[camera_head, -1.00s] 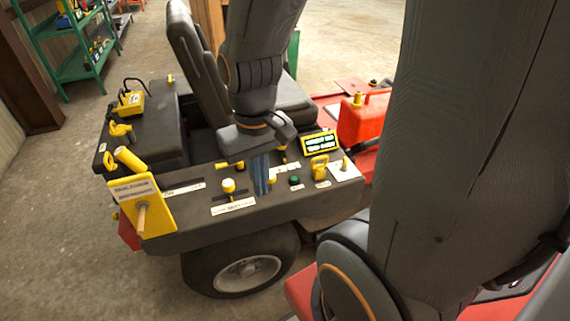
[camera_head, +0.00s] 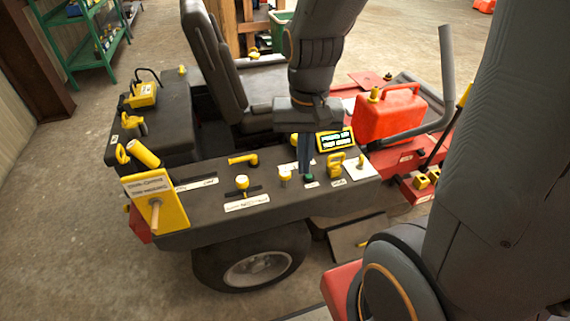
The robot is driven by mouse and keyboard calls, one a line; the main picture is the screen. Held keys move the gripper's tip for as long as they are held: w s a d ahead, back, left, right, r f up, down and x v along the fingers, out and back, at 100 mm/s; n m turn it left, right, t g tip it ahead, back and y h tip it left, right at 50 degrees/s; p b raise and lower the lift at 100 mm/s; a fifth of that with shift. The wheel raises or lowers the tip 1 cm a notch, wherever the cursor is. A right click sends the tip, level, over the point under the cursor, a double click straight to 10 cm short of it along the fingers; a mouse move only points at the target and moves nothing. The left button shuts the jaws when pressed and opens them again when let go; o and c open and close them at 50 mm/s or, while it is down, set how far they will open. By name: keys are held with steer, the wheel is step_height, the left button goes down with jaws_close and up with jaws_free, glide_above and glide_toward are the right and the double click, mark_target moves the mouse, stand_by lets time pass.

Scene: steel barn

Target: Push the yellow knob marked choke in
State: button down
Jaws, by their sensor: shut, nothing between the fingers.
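A dark fender panel (camera_head: 222,201) beside the seat carries several yellow knobs. I cannot read the word choke on any label. A short yellow knob (camera_head: 285,176) stands just left of my gripper's fingertips. Another round yellow knob (camera_head: 242,182) stands on a slot further left, with a white label in front of it. My gripper (camera_head: 305,174) points down at the panel, fingers shut and empty, close to a green button (camera_head: 309,180). I cannot tell whether the tips touch anything.
A yellow padlock-shaped piece (camera_head: 336,164) and a yellow knob on a white plate (camera_head: 360,162) sit right of my gripper. A yellow handle (camera_head: 243,159) lies behind the knobs. A lit sign (camera_head: 335,140), black seat (camera_head: 215,60) and red fuel can (camera_head: 388,115) stand behind.

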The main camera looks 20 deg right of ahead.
mark_target(285, 173)
steer(key=w+m, duration=1.4)
steer(key=shift+w+f+m, duration=0.15)
steer(key=shift+f+m, duration=0.1)
steer(key=shift+m, duration=0.05)
steer(key=shift+d+f, duration=0.1)
step_height(285, 173, down, 14)
steer(key=shift+r+p, duration=0.1)
steer(key=shift+p, duration=0.7)
step_height(285, 173, down, 3)
steer(key=shift+b, duration=0.45)
